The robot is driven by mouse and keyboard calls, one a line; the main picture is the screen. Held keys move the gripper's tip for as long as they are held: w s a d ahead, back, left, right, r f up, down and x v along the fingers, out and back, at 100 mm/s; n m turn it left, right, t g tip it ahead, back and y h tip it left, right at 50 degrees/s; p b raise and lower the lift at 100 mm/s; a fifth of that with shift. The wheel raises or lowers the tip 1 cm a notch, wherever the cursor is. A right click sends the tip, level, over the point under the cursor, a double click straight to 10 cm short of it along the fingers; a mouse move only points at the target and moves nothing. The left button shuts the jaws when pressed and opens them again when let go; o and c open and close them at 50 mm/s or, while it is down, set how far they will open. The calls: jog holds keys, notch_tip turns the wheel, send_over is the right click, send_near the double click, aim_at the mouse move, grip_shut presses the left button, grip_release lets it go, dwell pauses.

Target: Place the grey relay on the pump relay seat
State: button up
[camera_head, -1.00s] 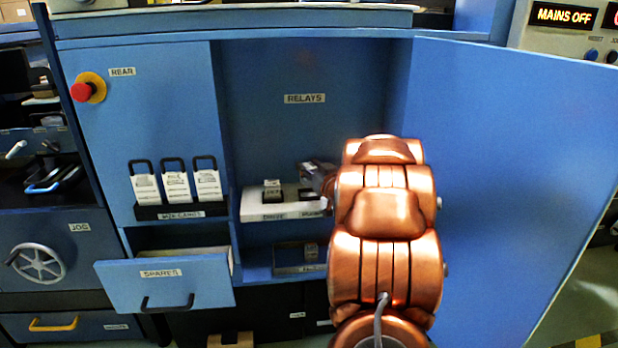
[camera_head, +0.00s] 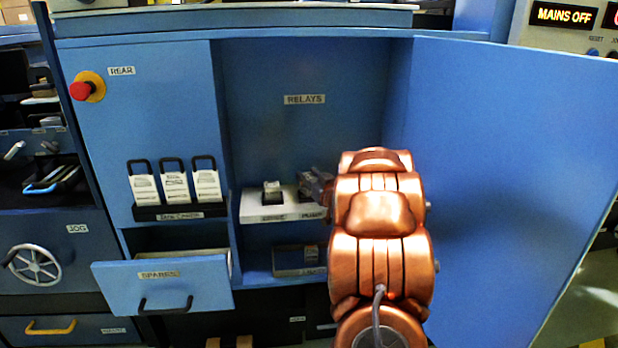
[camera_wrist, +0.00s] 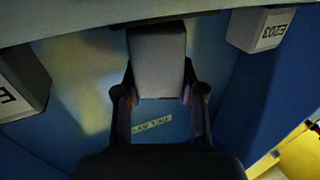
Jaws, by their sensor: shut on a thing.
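A grey block, which looks like the grey relay (camera_wrist: 157,60), sits between the two dark fingers of my gripper (camera_wrist: 158,85) in the wrist view. The gripper is shut on it. In the head view my gripper (camera_head: 318,186) is over the right part of the white relay shelf (camera_head: 255,213), at the seat labelled PUMP. The pump relay seat (camera_head: 304,196) is mostly hidden by the gripper. I cannot tell whether the relay touches the seat. Another relay (camera_head: 272,187) stands on the left seat, whose label is blurred.
The open blue door (camera_head: 510,190) stands close to the right of my arm. A lower shelf holds a dark tray (camera_head: 290,262). The SPARES drawer (camera_head: 165,288) is pulled out at lower left. In the wrist view, pale labelled blocks (camera_wrist: 265,28) flank the held block.

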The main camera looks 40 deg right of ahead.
jog(key=shift+f, duration=0.2)
jog(key=o, duration=1.2)
jog(key=shift+s+r, duration=0.2)
jog(key=shift+r, duration=0.15)
jog(key=p+v, duration=0.2)
jog(key=v, duration=0.9)
jog(key=shift+s, duration=0.3)
jog(key=shift+a, duration=0.15)
